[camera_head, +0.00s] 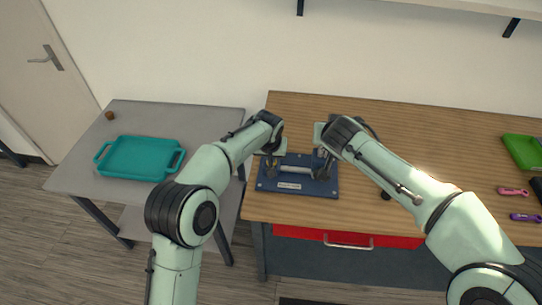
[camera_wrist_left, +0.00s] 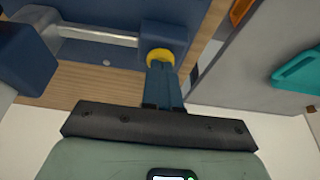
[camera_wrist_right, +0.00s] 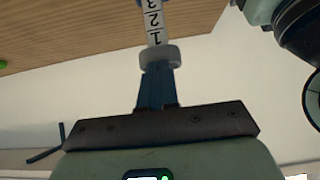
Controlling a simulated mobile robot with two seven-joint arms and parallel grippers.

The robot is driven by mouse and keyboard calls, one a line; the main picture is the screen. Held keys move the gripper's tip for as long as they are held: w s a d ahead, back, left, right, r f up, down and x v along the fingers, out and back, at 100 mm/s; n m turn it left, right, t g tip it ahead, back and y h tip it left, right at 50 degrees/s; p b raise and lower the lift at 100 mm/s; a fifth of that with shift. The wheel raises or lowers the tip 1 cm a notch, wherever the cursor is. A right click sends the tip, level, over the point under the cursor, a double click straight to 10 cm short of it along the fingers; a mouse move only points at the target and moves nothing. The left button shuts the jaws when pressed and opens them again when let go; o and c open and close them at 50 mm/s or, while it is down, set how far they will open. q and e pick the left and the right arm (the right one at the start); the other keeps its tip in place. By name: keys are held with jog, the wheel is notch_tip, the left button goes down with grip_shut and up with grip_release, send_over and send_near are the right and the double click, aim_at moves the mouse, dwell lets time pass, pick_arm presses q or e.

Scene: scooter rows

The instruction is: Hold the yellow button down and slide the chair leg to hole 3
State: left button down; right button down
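A blue fixture board (camera_head: 265,184) with a metal tube, the chair leg (camera_head: 295,170), lies on the wooden bench's left part. My left gripper (camera_head: 270,163) is at its left end. In the left wrist view the yellow button (camera_wrist_left: 158,55) sits on a blue block, and my shut left fingertips (camera_wrist_left: 161,68) meet it and partly cover it. My right gripper (camera_head: 322,167) is at the board's right end. In the right wrist view its shut fingertips (camera_wrist_right: 158,72) are at a pale grey collar (camera_wrist_right: 160,57) beside a strip marked 1, 2, 3 (camera_wrist_right: 153,20). Whether they press it is unclear.
A teal tray (camera_head: 140,158) lies on the grey table at left. A green tray (camera_head: 523,150) and pink and purple tools (camera_head: 513,191) lie at the bench's right. A red drawer (camera_head: 300,233) is below. Bare wood lies behind the board.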

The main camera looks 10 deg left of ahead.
pick_arm(q)
jog(key=shift+f, duration=0.1)
pick_arm(e)
jog(key=shift+f, duration=0.55)
dwell(0.8)
jog(key=shift+r, duration=2.55)
